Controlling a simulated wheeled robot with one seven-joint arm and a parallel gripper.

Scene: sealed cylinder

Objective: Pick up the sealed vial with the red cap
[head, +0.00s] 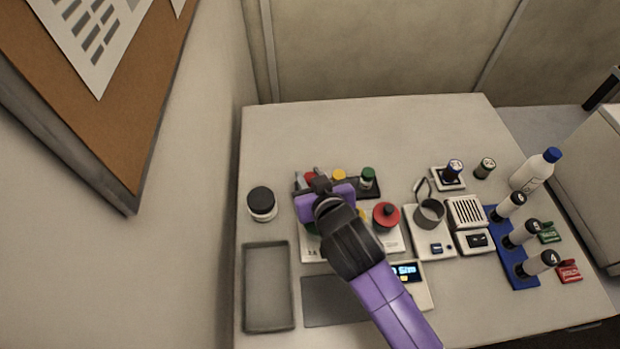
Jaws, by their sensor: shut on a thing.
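My gripper (309,181) is over the back left part of the table, with its fingers shut around a vial. A bit of the vial's red cap (309,176) shows between the grey fingers. The vial's body is hidden behind the purple and black hand, so I cannot tell whether it is clear of its rack. A dark rack (373,190) beside the hand holds a yellow-capped vial (339,175) and a green-capped vial (367,178).
A white scale (311,251) with a red round-topped object (386,215) lies partly under my arm. A black-lidded jar (262,204) and grey tray (268,286) stand left. A metal cup (429,212), blue rack (513,258) and white bottle (536,170) stand right. The table's back is clear.

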